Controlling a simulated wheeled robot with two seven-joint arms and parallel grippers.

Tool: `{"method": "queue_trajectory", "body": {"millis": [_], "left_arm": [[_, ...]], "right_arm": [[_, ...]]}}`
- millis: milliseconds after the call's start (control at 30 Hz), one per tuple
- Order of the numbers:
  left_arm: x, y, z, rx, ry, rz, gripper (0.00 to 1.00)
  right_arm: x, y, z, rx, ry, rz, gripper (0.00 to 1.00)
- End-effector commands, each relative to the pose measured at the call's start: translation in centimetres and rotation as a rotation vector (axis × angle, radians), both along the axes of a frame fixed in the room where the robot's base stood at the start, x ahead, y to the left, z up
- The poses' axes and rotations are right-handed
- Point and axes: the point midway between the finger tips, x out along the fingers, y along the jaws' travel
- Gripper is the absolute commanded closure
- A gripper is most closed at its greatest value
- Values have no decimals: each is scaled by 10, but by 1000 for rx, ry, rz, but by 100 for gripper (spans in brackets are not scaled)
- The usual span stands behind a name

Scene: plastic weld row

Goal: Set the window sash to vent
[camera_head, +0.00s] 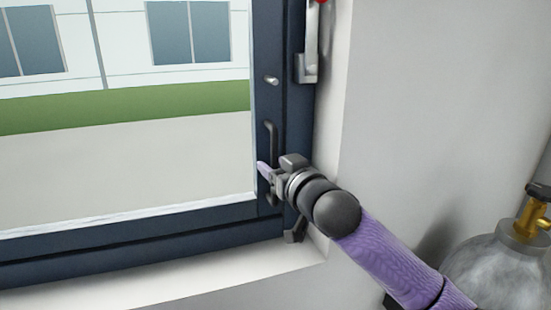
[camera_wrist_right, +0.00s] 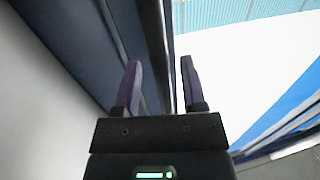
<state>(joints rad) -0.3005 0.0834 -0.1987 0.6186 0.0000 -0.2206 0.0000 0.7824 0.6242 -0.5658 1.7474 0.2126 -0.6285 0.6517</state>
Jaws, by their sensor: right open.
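The window sash (camera_head: 130,222) has a dark blue frame around a clear pane and sits in the dark window frame at left. Whether it stands slightly ajar I cannot tell. A dark upright pull handle (camera_head: 273,134) is on its right stile, with a short metal peg (camera_head: 271,81) above. My right gripper (camera_head: 264,171) is at the handle's lower part and hides some of it. In the wrist view its two purple fingers (camera_wrist_right: 160,72) are apart, with a dark upright edge showing between them; contact is unclear. My left gripper is not in view.
A grey metal lever fitting (camera_head: 309,55) with a red end is on the frame's right side. A dark bracket (camera_head: 294,232) is at the lower corner, above the pale sill (camera_head: 215,280). A grey gas cylinder (camera_head: 500,268) with a brass valve stands at lower right.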

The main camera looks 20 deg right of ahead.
Motion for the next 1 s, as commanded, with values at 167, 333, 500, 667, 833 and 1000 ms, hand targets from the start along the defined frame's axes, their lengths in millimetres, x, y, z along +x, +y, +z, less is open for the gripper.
{"method": "queue_trajectory", "body": {"millis": [167, 333, 500, 667, 833, 1000], "left_arm": [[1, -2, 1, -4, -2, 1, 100], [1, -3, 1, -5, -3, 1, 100], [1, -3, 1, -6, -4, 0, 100], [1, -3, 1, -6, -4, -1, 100], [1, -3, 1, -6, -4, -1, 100], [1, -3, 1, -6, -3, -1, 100]], "right_arm": [[5, 2, 0, 0, -1, 2, 47], [5, 2, -1, 0, -1, 1, 51], [5, 1, -1, 0, -1, 1, 87], [4, 1, -1, 0, -1, 1, 100], [5, 1, -1, 0, -1, 1, 100], [5, 1, -1, 0, 0, 1, 100]]}}
